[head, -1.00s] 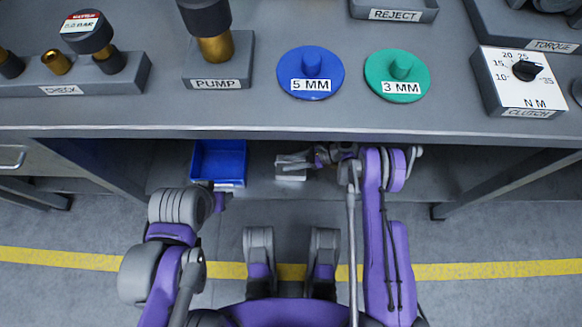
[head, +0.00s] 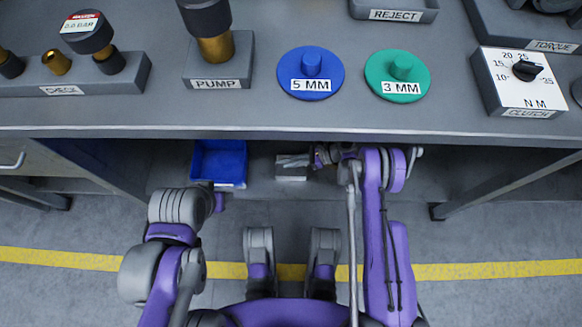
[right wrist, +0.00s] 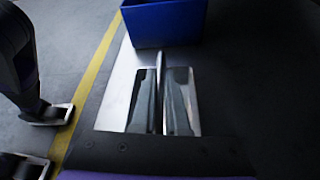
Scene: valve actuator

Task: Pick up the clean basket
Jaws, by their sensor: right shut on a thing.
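A small pale basket (head: 291,174) sits on the shelf under the bench in the head view. In the right wrist view its pale body (right wrist: 117,100) lies under my fingers, with a thin upright part (right wrist: 161,62) running between them. My right gripper (head: 293,161) reaches in from the right, over the basket. In the right wrist view the right gripper (right wrist: 162,100) is shut on that thin upright part. My fingers hide part of the basket, and no label on it is readable. My left arm is at the lower left; its gripper's fingers cannot be made out.
A blue bin (head: 218,163) stands just left of the basket; it also shows in the right wrist view (right wrist: 165,24). The bench top (head: 270,118) overhangs the shelf. Bench legs (head: 480,187) stand at the sides. Shelf room right of my right gripper looks clear.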

